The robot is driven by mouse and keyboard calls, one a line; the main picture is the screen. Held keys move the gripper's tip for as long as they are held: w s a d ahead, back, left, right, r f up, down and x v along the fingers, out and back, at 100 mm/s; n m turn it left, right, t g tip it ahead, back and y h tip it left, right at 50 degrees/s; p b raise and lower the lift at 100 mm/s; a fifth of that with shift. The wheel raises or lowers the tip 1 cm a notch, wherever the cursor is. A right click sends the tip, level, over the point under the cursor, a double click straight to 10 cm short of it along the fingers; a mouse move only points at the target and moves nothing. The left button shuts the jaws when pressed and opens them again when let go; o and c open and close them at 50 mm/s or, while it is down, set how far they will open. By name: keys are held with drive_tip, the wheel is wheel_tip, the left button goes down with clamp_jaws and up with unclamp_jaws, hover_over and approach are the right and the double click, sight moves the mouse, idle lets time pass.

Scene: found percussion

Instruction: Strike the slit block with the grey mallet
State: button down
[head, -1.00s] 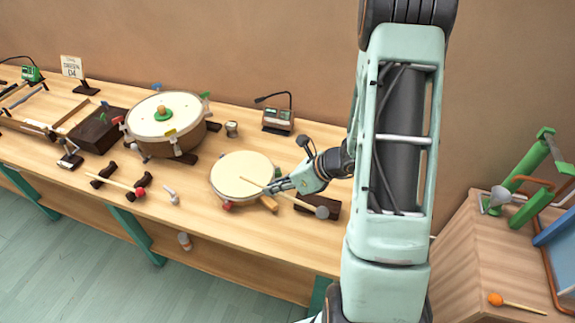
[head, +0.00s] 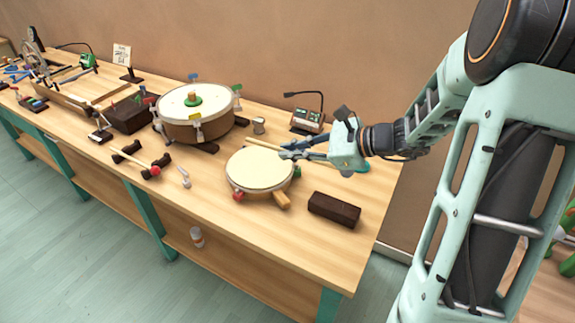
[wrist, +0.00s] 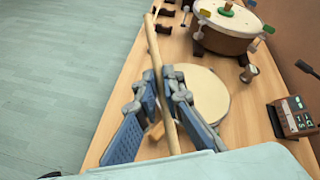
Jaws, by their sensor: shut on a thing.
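A plain dark brown block (head: 334,209), seemingly the slit block, lies on the bench near its right end; no slit can be made out. My gripper (head: 290,150) is shut on the grey mallet's pale wooden stick (head: 262,145) and holds it above the bench, behind and left of the block. The stick's thin end points left in the head view. A small grey-green patch behind the gripper may be the mallet head (head: 362,167), mostly hidden. In the wrist view the stick (wrist: 155,60) runs between my blue fingers (wrist: 164,92); its head is hidden.
A round pale drum (head: 259,168) lies just left of the block. A larger brown drum (head: 194,114), a small cup (head: 258,125) and a grey device with a thin arm (head: 307,121) stand behind. A red-tipped mallet (head: 137,167) rests on dark supports. Bench around the block is clear.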

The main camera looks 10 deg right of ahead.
drive_tip(key=shift+s+a+r+n+y+b, duration=0.1)
drive_tip(key=shift+a+r+n+y+b, duration=0.35)
drive_tip(key=shift+n+b, duration=0.2)
drive_tip(key=shift+s+a+r+n, duration=0.1)
drive_tip(key=shift+r+n, duration=0.15)
drive_tip(key=shift+r, duration=0.1)
wheel_tip(320, 180, down, 5)
drive_tip(key=b, duration=0.3)
wheel_tip(320, 180, down, 7)
drive_tip(key=d+y+b, duration=0.2)
drive_tip(key=y+b, duration=0.1)
drive_tip(key=b, duration=0.5)
wheel_tip(320, 180, up, 7)
drive_tip(key=p, duration=0.6)
drive_tip(key=shift+a+m+h, duration=0.2)
drive_tip(key=shift+m+h, duration=0.15)
drive_tip(key=shift+m, duration=0.05)
